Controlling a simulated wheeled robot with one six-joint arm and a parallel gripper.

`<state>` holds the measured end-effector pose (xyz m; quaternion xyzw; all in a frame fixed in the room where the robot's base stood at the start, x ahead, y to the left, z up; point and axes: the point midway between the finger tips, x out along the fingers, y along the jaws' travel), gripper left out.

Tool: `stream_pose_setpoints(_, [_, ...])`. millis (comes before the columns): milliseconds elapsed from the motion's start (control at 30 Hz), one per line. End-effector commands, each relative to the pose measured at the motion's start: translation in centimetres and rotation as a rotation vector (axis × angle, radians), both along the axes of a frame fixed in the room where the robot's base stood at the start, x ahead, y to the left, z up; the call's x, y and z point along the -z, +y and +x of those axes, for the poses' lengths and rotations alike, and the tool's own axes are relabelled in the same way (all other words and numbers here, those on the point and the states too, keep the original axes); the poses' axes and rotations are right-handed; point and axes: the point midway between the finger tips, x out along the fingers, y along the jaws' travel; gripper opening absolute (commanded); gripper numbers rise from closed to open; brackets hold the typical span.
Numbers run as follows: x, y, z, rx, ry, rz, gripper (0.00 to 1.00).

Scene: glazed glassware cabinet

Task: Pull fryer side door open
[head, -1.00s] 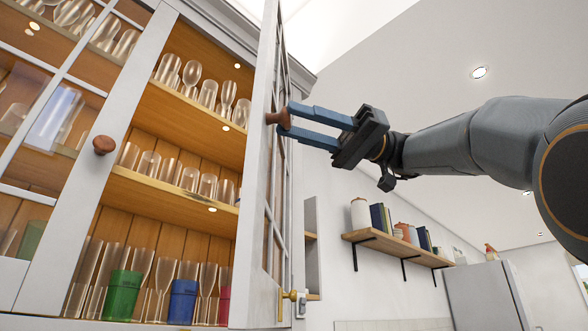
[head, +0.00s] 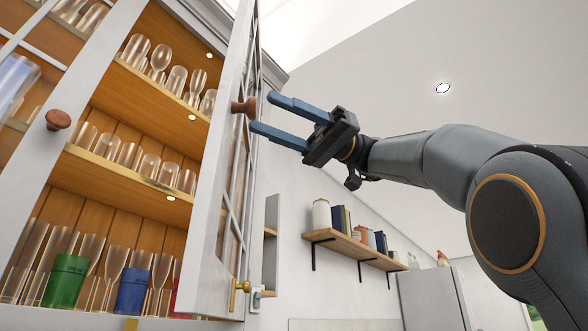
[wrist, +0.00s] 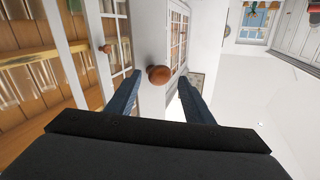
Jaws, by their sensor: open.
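The glazed cabinet's right door (head: 215,190) stands swung open, seen nearly edge-on in the head view. Its round brown wooden knob (head: 245,107) sticks out to the right. My gripper (head: 262,113) is open, its two blue fingers just right of the knob. In the wrist view the knob (wrist: 159,74) lies between the fingers (wrist: 158,90), toward their tips, with clear gaps on both sides. The fingers do not appear to grip it. No fryer shows in the views; the open door is the cabinet's.
The left glazed door with its knob (head: 58,120) is closed. Cabinet shelves (head: 120,180) hold many glasses and coloured cups. A brass key or latch (head: 238,290) is low on the open door. A wall shelf (head: 350,245) with jars and books is right; a fridge (head: 430,300) stands beyond.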

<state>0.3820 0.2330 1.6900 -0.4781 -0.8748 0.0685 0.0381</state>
Motion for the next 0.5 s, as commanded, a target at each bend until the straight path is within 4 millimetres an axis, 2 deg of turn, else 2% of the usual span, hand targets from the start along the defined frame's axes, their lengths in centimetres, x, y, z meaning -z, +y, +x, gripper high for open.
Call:
stream_pose_setpoints(33, [0.5,-0.6,0.6,0.003,-0.002,-0.001,0.47])
stream_pose_setpoints(500, [0.1,-4.2,2.8,0.002,-0.002,-0.001,0.47])
